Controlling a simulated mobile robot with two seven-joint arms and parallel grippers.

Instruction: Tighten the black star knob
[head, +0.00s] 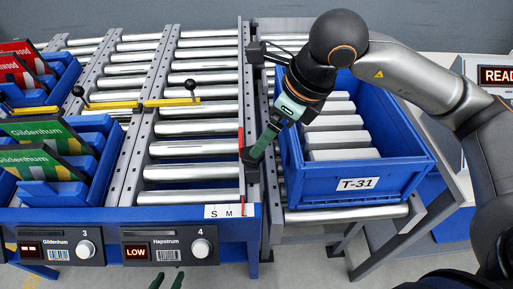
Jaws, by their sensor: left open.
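A small black part, which looks like the black star knob (249,156), sits on the side rail beside a thin red strip. Its star shape is too small and too covered to make out. My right gripper (259,147), with green fingers, reaches down to it from the upper right. Its fingertips are at or against the black part, and I cannot tell whether they grip it. The fingers show edge-on, so their opening is hidden. My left gripper (168,281) shows only as two green fingertips at the bottom edge, apart, with nothing visible between them.
A blue crate (409,165) marked T-31, holding several pale boxes, stands right of the rail. Roller lanes (188,173) lie to the left, with yellow bars (172,102) and black ball handles. Blue bins (99,131) hold packets at far left. An S M label (226,211) is on the front edge.

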